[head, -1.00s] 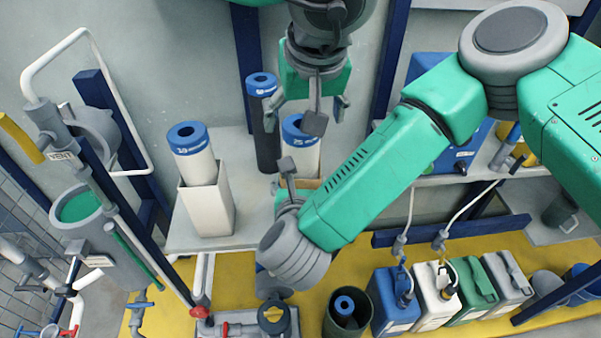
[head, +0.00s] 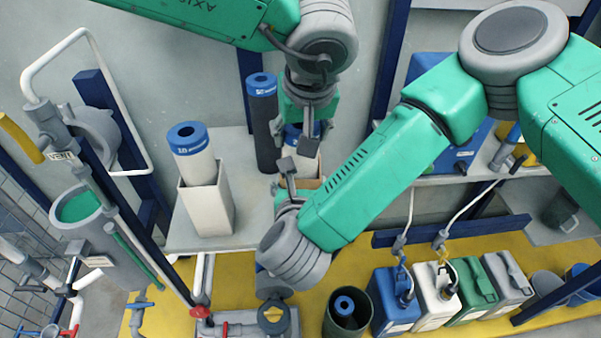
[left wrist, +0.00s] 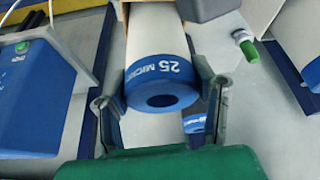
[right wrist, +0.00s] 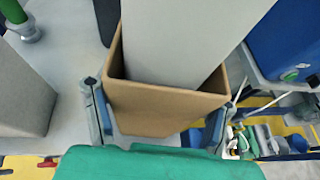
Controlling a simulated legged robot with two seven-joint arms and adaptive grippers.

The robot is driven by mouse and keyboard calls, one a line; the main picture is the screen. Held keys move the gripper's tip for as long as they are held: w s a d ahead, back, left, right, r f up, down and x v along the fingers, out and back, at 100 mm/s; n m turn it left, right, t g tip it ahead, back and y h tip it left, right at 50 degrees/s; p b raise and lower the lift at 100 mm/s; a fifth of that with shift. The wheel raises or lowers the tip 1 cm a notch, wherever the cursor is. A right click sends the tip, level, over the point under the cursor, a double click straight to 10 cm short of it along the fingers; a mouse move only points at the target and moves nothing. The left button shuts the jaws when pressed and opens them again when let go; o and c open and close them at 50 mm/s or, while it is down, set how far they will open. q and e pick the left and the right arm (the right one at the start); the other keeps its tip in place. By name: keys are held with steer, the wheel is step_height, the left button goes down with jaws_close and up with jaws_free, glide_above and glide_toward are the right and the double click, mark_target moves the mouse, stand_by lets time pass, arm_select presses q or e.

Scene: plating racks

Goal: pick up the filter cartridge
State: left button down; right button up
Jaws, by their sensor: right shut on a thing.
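The filter cartridge is white with a blue cap reading 25; in the left wrist view the cartridge (left wrist: 160,85) stands between the fingers. In the head view the cartridge (head: 308,150) is partly covered by my left gripper (head: 302,130). That gripper is open, its fingers on either side of the cap with gaps. The cartridge's lower part sits in an open brown box (right wrist: 165,108), mostly hidden in the head view. My right gripper (head: 289,172) is shut on this box, one finger on each side of it in the right wrist view.
A 10-marked cartridge (head: 195,155) stands in a white box (head: 206,208) to the left. A dark blue-capped cartridge (head: 263,125) stands close beside my left gripper. Several jugs (head: 437,290) and a dark bin (head: 347,315) are below. Shelf surface (head: 250,200) is clear between the boxes.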

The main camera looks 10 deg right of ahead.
arm_select(q)
steer(key=shift+r, duration=0.1)
step_height(320, 180, up, 10)
steer(key=shift+f, duration=0.1)
stand_by(0.4)
arm_select(e)
steer(key=o, duration=1.2)
steer(key=shift+o, duration=0.2)
steer(key=shift+s, duration=0.1)
